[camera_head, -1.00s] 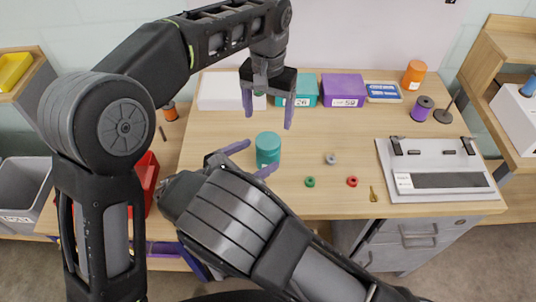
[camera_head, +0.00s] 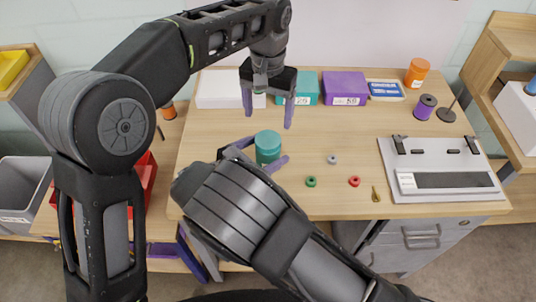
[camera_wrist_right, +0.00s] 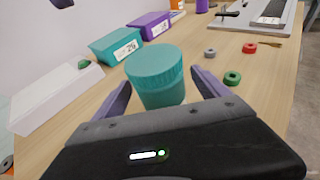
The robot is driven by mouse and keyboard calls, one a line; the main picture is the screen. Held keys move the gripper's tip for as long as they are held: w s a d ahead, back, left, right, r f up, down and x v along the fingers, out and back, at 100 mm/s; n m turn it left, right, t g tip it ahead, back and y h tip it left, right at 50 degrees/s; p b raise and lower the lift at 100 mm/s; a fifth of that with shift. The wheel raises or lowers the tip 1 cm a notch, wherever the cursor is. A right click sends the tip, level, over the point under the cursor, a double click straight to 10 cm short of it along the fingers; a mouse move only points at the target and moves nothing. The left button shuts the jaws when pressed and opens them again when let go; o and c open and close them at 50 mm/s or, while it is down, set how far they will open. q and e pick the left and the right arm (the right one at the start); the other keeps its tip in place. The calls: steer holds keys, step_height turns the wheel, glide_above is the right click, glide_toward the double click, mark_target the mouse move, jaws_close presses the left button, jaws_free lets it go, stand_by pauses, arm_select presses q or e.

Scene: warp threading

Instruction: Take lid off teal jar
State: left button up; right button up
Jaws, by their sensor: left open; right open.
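The teal jar (camera_head: 268,152) stands upright on the wooden table with its teal lid (camera_head: 268,139) on top. It also shows in the right wrist view, where its lid (camera_wrist_right: 154,62) has a ribbed edge. My right gripper (camera_head: 263,152) is open, with one finger on each side of the jar; I cannot tell if they touch it. In the right wrist view the fingers (camera_wrist_right: 160,90) flank the jar's body, its lower part hidden behind the gripper's body. My left gripper (camera_head: 268,115) is open and empty, pointing down above and behind the jar.
A teal box (camera_head: 305,90), a purple box (camera_head: 345,88) and a white box (camera_head: 217,90) stand along the back. Small grey (camera_head: 332,160), green (camera_head: 311,181) and red (camera_head: 354,181) rings lie right of the jar. A white loom-like board (camera_head: 440,170) lies farther right.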

steer(key=shift+x, duration=1.9)
steer(key=shift+c, duration=0.6)
jaws_close()
